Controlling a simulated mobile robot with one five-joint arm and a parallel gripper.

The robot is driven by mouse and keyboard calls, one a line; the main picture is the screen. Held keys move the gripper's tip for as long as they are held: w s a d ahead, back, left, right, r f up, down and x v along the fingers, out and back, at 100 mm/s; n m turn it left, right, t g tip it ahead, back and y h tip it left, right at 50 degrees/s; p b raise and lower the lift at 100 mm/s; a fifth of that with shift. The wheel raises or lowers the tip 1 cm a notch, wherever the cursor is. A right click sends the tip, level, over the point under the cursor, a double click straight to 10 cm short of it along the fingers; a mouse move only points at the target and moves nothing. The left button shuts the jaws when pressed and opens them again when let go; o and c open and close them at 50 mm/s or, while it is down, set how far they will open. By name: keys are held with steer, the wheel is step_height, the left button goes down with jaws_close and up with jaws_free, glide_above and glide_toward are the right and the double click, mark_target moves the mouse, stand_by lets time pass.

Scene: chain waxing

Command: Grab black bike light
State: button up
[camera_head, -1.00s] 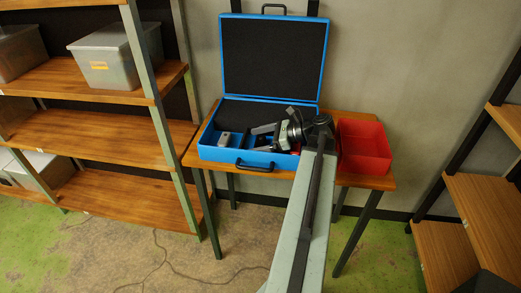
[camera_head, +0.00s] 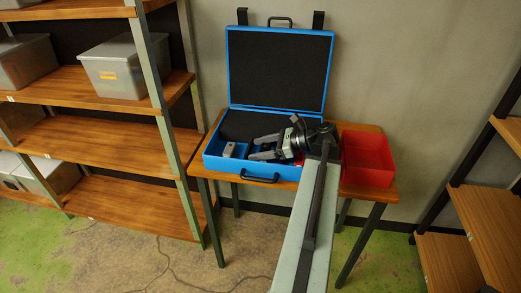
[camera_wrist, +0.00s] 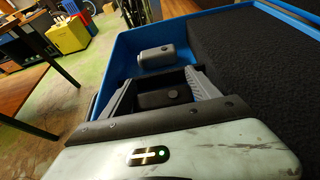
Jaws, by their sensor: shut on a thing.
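The black bike light (camera_wrist: 158,99) is a small dark block with a round button, inside the open blue case (camera_head: 215,163). In the wrist view it sits between the two grey fingers of my gripper (camera_wrist: 163,82), which is shut on it. In the head view my gripper (camera_head: 258,147) reaches down into the front of the case from the right; the light is hard to make out there. A grey light (camera_wrist: 163,56) lies just beyond the fingertips in the wrist view; it also shows left of them in the head view (camera_head: 229,150).
The case stands on a wooden table (camera_head: 359,130), its foam-lined lid (camera_head: 277,68) upright behind. A red bin (camera_head: 368,160) stands to the right. A shelf with grey boxes (camera_head: 118,68) is at the left, another shelf (camera_head: 433,262) at the right.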

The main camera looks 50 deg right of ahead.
step_height(320, 180, up, 9)
steer(key=p, duration=0.7)
steer(key=shift+f, duration=0.15)
steer(key=shift+f, duration=0.1)
